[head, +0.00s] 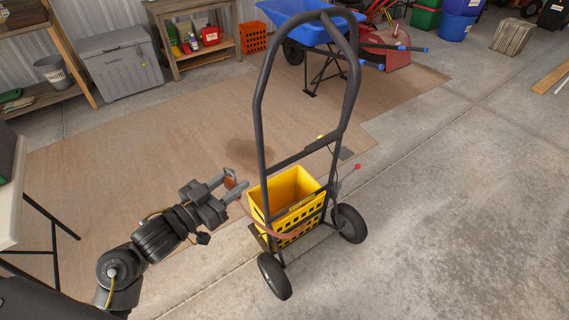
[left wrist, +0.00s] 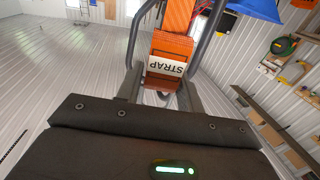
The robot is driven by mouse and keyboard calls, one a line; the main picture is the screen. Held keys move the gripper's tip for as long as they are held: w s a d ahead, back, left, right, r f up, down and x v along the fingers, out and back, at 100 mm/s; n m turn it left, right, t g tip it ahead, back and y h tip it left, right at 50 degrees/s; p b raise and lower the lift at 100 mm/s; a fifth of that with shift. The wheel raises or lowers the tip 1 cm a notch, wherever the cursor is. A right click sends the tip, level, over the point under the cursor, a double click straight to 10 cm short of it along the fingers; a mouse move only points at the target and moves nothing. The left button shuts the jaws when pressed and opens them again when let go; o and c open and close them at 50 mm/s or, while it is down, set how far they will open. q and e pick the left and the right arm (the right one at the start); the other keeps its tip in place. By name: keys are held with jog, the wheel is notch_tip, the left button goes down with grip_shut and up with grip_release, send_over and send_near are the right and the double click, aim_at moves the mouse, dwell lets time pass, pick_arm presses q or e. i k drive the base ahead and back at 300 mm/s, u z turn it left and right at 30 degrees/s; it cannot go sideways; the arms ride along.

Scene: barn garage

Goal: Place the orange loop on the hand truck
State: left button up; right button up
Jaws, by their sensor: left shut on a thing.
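The orange loop (head: 229,181) is in my left gripper (head: 235,184), in front of and left of the hand truck. In the left wrist view the loop (left wrist: 172,46) is an orange band with a white label reading STRAP, between the two fingers (left wrist: 160,92). The gripper is shut on it. In the head view most of the loop is hidden by the fingers. The dark grey hand truck (head: 258,110) stands upright on two black wheels, with a yellow crate (head: 290,188) on it. The gripper is just left of the crate and frame. My right gripper is not in view.
A reddish band (head: 295,233) crosses the crate's lower front. A table (head: 8,205) stands at the left edge. A blue wheelbarrow (head: 305,25), grey chest (head: 122,65) and wooden shelf (head: 200,45) stand behind. The concrete floor (head: 455,200) at right is clear.

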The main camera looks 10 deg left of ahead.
aim_at(344, 152)
jog(key=z, duration=0.5)
jog(key=k, duration=1.25)
jog(key=z, duration=1.15)
jog(key=i, duration=3.9)
jog(key=u, duration=1.9)
jog(key=i, duration=1)
jog(key=u, duration=0.75)
